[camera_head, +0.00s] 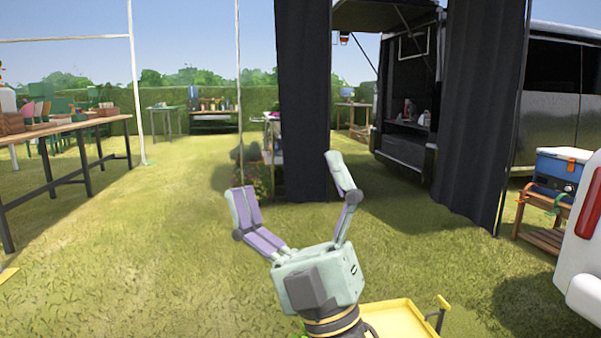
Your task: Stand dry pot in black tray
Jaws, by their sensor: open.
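My gripper (290,198) is open and empty, with its fingers spread wide over the grass in the lower middle of the head view. No dry pot or black tray can be made out in this view. Small pots or similar items (38,110) stand on the long wooden table (75,124) at the left, too small to tell apart. Part of a yellow tray-like surface (402,318) shows below and right of my gripper.
Black curtains (303,100) hang from a frame, with a dark van (565,95) behind. A blue cooler (560,168) stands on a wooden stand (545,220) at the right. Plants (258,165) stand beside the left curtain. Open grass (150,240) lies in the middle and left.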

